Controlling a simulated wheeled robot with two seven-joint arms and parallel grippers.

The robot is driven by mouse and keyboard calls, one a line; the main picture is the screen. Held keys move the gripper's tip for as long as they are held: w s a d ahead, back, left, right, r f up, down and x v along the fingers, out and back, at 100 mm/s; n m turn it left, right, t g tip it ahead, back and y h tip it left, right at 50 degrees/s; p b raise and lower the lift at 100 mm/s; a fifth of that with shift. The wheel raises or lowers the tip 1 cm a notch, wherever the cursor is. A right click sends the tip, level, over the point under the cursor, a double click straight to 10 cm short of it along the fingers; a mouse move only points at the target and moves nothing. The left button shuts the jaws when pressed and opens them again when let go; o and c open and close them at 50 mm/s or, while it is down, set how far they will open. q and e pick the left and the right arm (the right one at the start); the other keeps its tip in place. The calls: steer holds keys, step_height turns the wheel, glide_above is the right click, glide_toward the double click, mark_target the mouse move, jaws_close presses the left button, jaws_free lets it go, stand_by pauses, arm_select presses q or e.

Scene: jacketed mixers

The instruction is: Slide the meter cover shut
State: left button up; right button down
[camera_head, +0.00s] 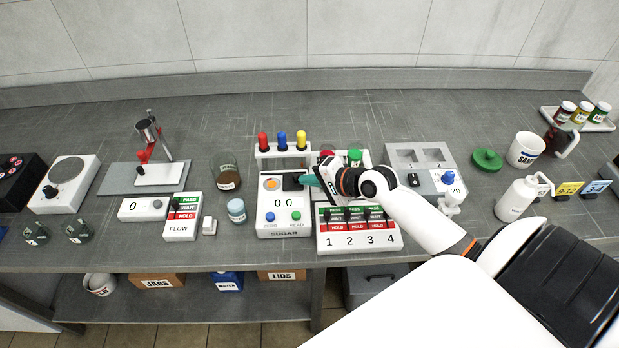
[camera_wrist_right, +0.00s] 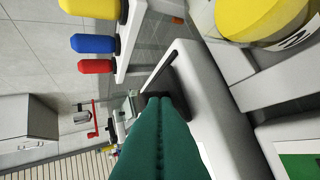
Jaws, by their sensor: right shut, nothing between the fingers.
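The sugar meter (camera_head: 285,217) is a white box with a 0.0 display, standing mid-table. On its top are an orange round well (camera_head: 271,184), in plain sight, and a dark sliding cover (camera_head: 291,183) to the right of it. My right gripper (camera_head: 307,180) has teal fingers pressed together, at the right side of the cover. In the right wrist view the shut fingers (camera_wrist_right: 160,120) point at the dark cover (camera_wrist_right: 178,108) on the white meter body (camera_wrist_right: 215,120). The fingers hide part of the cover, and I cannot tell whether they touch it. My left gripper is not in view.
A rack with red, blue and yellow-capped tubes (camera_head: 283,152) stands right behind the meter. A panel with several numbered switches (camera_head: 358,230) is at its right. A small blue-lidded jar (camera_head: 236,210) is at its left. Green- and red-capped jars (camera_head: 355,157) stand behind my gripper.

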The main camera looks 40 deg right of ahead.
mark_target(285, 192)
steer(key=w+a+p, duration=0.2)
steer(key=a, duration=0.1)
steer(key=w+a+p, duration=0.1)
steer(key=p, duration=0.1)
steer(key=shift+a+r, duration=0.3)
steer(key=shift+w+a+f, duration=0.1)
steer(key=shift+a+f, duration=0.05)
steer(key=shift+a, duration=0.15)
steer(key=shift+f, duration=0.1)
